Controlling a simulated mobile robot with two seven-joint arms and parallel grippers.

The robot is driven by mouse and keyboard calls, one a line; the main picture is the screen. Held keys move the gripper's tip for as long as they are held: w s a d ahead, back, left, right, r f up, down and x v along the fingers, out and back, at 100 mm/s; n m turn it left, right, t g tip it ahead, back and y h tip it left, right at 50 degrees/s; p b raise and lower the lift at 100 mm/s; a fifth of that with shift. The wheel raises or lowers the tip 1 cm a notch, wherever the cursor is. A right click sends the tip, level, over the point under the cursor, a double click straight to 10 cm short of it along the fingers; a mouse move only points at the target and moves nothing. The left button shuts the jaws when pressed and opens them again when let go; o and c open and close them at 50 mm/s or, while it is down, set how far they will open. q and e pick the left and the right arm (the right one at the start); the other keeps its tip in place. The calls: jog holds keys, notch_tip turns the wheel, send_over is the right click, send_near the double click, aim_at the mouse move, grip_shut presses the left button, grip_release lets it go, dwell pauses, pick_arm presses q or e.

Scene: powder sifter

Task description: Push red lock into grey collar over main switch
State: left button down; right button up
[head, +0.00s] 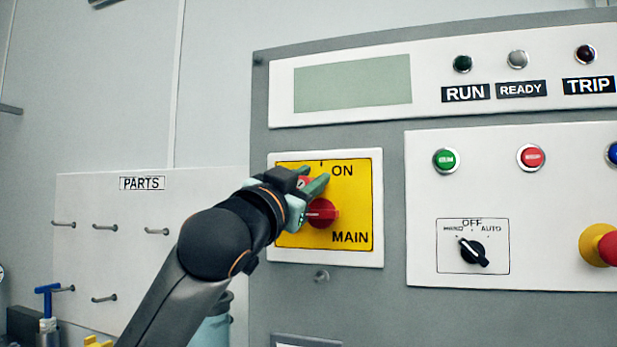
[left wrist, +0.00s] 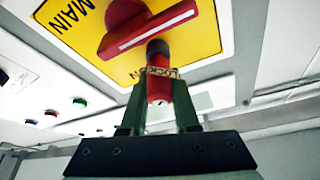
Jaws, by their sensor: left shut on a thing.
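The red lock (left wrist: 159,88), a small cylinder marked LOCK, is between the fingers of my left gripper (left wrist: 158,104), which is shut on it. In the head view my left gripper (head: 312,186) is at the upper left of the yellow MAIN plate, and a bit of the lock (head: 304,182) shows there. The red main switch (head: 322,212) is just below the fingers; it is large in the left wrist view (left wrist: 150,27). A dark grey piece (left wrist: 157,47) shows between the lock's far end and the switch. I cannot tell whether it is the collar or how deep the lock sits.
A white button panel (head: 510,200) lies right of the switch, with a black selector (head: 473,252) and a protruding red and yellow knob (head: 600,245). A PARTS board (head: 130,225) with several pegs is at left. A blue-handled tool (head: 47,300) stands lower left.

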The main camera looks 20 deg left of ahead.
pick_arm(q)
jog(key=shift+w, duration=0.2)
jog(key=c, duration=0.6)
grip_release()
jog(key=shift+f, duration=0.1)
